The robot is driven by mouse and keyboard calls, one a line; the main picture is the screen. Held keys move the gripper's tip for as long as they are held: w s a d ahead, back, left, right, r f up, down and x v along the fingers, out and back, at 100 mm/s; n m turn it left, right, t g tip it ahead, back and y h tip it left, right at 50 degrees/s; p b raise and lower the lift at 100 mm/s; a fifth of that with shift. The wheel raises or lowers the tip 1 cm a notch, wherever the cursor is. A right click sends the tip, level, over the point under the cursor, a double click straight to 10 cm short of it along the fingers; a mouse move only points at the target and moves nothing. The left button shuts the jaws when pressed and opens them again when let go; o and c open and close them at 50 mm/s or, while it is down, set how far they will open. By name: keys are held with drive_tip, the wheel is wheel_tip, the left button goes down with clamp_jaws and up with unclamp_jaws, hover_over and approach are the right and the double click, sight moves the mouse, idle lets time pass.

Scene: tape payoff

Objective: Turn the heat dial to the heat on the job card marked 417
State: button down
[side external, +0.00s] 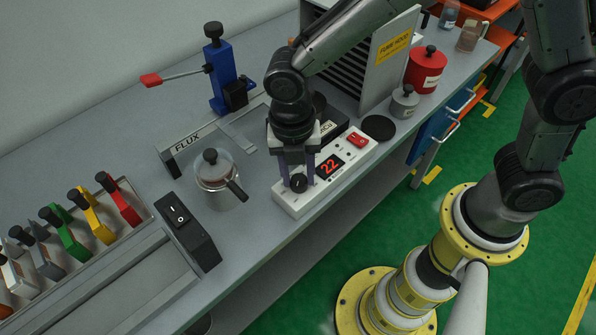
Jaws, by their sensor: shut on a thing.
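The heat dial (298,184) is a small black knob on the near-left end of a white control unit (345,158). My gripper (298,177) points down over this unit, its two fingers on either side of the dial and shut on it. The red digits on the unit's display (330,166) read 22. I cannot make out a job card marked 417 in this view. My gripper and wrist hide part of the unit's back.
A lidded metal pot (218,181) stands left of the unit, and a black switch box (189,228) is nearer the front edge. A blue clamp stand (221,78) with a red-tipped lever is behind. A fume hood panel (390,60) and red canister (426,72) stand right.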

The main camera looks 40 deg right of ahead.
drive_tip(key=m, duration=0.9)
drive_tip(key=shift+d, duration=0.1)
drive_tip(key=m, duration=0.4)
drive_tip(key=shift+r+m+y, duration=0.1)
drive_tip(key=shift+m+y, duration=0.2)
drive_tip(key=shift+m, duration=2.2)
drive_tip(key=shift+c, duration=2.3)
unclamp_jaws()
